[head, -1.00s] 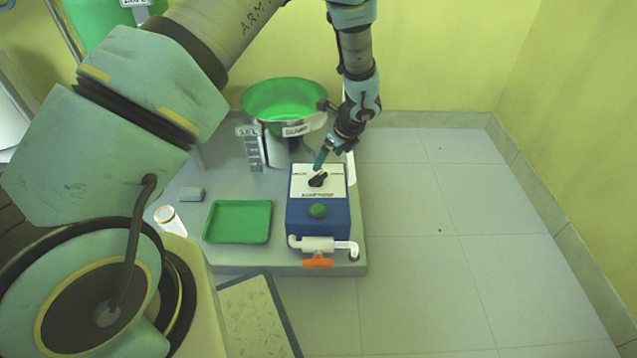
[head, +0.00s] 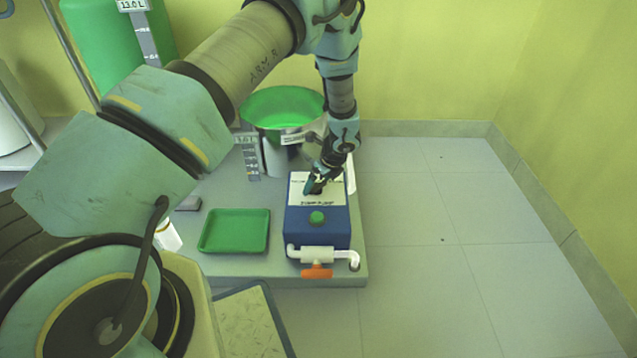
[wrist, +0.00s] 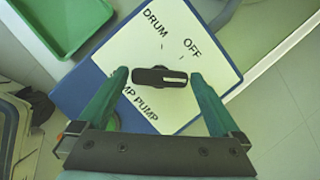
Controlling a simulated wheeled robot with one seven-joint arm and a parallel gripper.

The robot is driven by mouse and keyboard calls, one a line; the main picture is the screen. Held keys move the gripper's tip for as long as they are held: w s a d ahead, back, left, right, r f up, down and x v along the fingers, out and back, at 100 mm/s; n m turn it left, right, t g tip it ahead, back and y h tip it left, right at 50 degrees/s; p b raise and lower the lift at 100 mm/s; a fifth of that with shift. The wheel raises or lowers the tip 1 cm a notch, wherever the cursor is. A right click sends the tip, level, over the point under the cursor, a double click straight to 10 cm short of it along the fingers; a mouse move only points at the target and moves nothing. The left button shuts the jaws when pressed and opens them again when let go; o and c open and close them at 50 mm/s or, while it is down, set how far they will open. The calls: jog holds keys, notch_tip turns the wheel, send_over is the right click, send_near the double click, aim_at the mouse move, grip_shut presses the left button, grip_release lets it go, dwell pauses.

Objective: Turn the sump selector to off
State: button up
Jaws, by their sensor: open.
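The sump selector is a black knob (wrist: 150,76) with a white pointer line, on the white label plate (wrist: 124,50) of a blue box (head: 318,226). In the wrist view its pointer faces right, and the OFF mark lies above and right of it. DRUM is printed further up and left. My gripper (head: 314,187) is open and low over the plate, with one fingertip on each side of the knob in the wrist view (wrist: 158,76). I cannot tell whether the fingers touch it. My right finger hides part of the plate. In the head view my gripper mostly hides the knob.
A green tray (head: 234,231) lies to the left, and a green-filled vessel (head: 284,108) stands behind. The floor at right is clear.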

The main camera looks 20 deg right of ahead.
jog(key=c, duration=1.1)
jog(key=shift+o, duration=0.2)
jog(key=shift+r+n+p, duration=0.1)
jog(key=shift+n+p, duration=0.2)
jog(key=shift+p, duration=0.05)
jog(key=n+y+p, duration=0.1)
jog(key=n, duration=0.1)
jog(key=shift+d+n+g+p, duration=0.1)
jog(key=shift+n+g+p, duration=0.2)
jog(key=shift+n+g, duration=0.1)
jog(key=n, duration=0.2)
jog(key=n+g+y, duration=0.1)
jog(key=n, duration=0.2)
jog(key=shift+w+d+g, duration=0.1)
jog(key=shift+w+g, duration=0.05)
jog(key=shift+g, duration=0.15)
jog(key=shift+n+y, duration=0.3)
jog(key=o, duration=1.1)
jog(key=shift+c, duration=0.2)
